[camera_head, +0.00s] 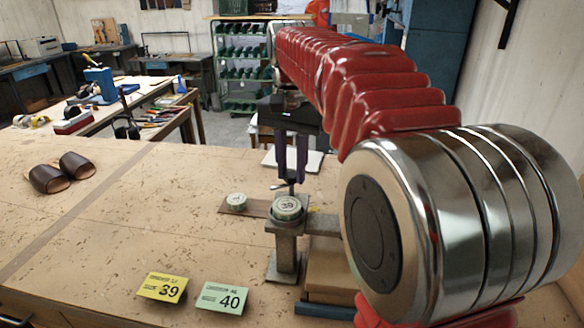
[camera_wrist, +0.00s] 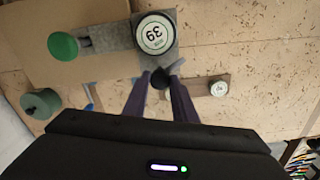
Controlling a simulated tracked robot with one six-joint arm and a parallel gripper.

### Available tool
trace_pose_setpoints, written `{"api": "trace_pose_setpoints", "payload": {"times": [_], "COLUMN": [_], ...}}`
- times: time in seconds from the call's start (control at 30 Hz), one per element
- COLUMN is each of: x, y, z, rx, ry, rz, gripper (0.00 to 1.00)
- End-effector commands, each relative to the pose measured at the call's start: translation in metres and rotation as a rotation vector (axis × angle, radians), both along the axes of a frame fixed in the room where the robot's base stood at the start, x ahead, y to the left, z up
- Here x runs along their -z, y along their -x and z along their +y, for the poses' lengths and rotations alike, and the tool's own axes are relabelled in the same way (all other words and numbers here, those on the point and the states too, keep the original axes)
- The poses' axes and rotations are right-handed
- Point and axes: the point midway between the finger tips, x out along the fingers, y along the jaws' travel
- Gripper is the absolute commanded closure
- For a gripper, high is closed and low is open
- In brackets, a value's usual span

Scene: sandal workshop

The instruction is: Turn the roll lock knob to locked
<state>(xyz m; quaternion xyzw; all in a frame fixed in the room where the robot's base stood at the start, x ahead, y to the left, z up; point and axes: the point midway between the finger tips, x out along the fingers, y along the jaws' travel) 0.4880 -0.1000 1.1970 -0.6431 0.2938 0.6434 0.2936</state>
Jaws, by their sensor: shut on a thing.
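A small dark knob (camera_wrist: 160,77) with a short side arm is between my fingertips, beside a grey metal stand (camera_wrist: 163,58). In the head view the knob (camera_head: 284,184) shows only as a small dark piece at the fingertips, just above a round cap marked 39 (camera_head: 287,208) on the stand. The cap also shows in the wrist view (camera_wrist: 154,35). My gripper (camera_head: 291,178) points down with its two purple fingers shut on the knob. The fingers hide part of the knob, and I cannot read a lock mark on it.
A smaller round cap (camera_head: 236,201) sits on a flat plate left of the stand. Yellow 39 (camera_head: 162,288) and green 40 (camera_head: 222,298) cards lie in front. Brown sandals (camera_head: 62,172) lie at the left. The bench between is clear.

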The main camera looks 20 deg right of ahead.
Motion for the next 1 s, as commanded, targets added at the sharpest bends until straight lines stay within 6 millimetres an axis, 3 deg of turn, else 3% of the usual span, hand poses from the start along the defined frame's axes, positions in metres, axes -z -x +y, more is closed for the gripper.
{"api": "trace_pose_setpoints", "payload": {"times": [1.0], "x": [-0.0006], "y": [-0.0004], "z": [0.0006], "rx": [-0.923], "ry": [0.001], "rz": [-0.001], "gripper": [0.98]}}
